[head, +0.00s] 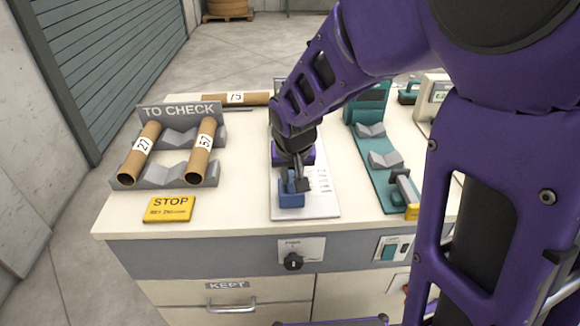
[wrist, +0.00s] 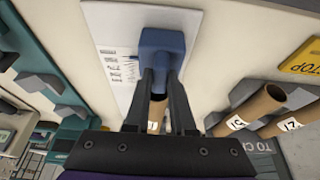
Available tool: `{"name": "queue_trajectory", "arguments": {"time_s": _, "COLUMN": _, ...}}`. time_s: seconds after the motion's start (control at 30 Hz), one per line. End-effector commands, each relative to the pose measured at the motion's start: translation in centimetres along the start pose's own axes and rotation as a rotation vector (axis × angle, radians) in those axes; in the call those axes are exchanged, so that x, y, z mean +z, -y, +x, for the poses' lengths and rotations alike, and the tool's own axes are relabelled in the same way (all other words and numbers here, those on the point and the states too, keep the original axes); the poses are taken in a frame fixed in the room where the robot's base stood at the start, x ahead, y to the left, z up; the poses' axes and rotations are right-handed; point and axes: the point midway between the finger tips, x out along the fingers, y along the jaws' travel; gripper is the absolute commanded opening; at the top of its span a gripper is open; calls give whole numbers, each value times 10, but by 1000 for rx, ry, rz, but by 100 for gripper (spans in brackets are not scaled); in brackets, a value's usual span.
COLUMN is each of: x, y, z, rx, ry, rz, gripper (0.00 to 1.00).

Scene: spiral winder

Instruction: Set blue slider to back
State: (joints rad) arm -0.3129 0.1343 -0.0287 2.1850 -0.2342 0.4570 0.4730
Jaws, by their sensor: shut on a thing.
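The blue slider (head: 290,199) is a small block at the front end of a white panel (head: 322,207) on the bench. My gripper (head: 296,181) is over the panel, shut on the upper part of the blue slider. In the wrist view the blue slider (wrist: 161,47) shows between and beyond the two dark fingertips (wrist: 161,78). Printed marks run along the panel beside the slider. My wrist and arm hide the back part of the panel in the head view.
A grey TO CHECK rack (head: 181,138) with two cardboard tubes stands left. Another tube (head: 228,99) lies behind. A yellow STOP plate (head: 169,208) is at front left. A teal device (head: 384,164) stands right. A black knob (head: 293,261) is on the bench front.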

Motion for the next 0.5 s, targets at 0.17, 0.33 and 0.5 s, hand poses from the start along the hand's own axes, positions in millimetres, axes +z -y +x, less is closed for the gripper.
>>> {"name": "queue_trajectory", "arguments": {"time_s": 0.17, "x": 5, "y": 0, "z": -3, "rx": -1, "ry": -2, "rz": 0, "gripper": 0}}
{"name": "queue_trajectory", "arguments": {"time_s": 0.33, "x": 6, "y": 0, "z": -3, "rx": 0, "ry": 1, "rz": 0, "gripper": 0}}
{"name": "queue_trajectory", "arguments": {"time_s": 0.5, "x": 6, "y": 0, "z": -3, "rx": 0, "ry": 1, "rz": 0, "gripper": 46}}
